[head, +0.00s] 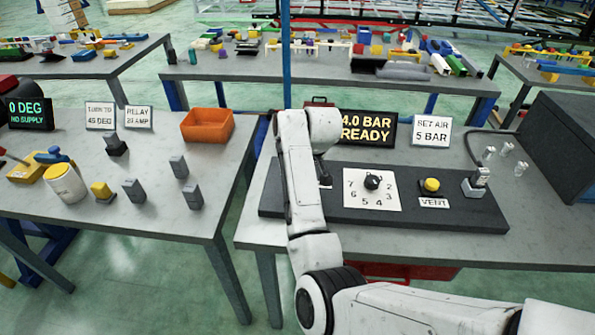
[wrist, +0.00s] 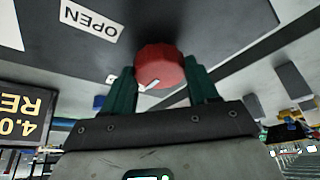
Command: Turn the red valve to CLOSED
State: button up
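The red valve (wrist: 159,66) is a round red knob on a dark panel, seen in the wrist view. A white pointer mark shows on its lower left edge. An OPEN label (wrist: 92,18) lies up and left of it, upside down in this view. My gripper (wrist: 162,80) has its green fingers on both sides of the knob, with no clear gap on either side. In the head view my wrist and arm hide the valve and the fingertips. No CLOSED label can be seen.
The dark panel (head: 450,217) also holds a numbered black dial (head: 372,182), a yellow VENT button (head: 431,185) and a grey fitting (head: 475,183). Behind stand a 4.0 BAR READY display (head: 367,130) and a SET AIR 5 BAR sign (head: 431,132). A cluttered table (head: 120,230) stands left.

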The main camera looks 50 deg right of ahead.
jog(key=o, duration=0.4)
jog(key=shift+o, duration=0.2)
jog(key=v, duration=1)
jog(key=shift+s+r+b, duration=0.2)
jog(key=shift+r+b, duration=0.15)
jog(key=shift+b, duration=0.1)
jog(key=shift+a, duration=0.1)
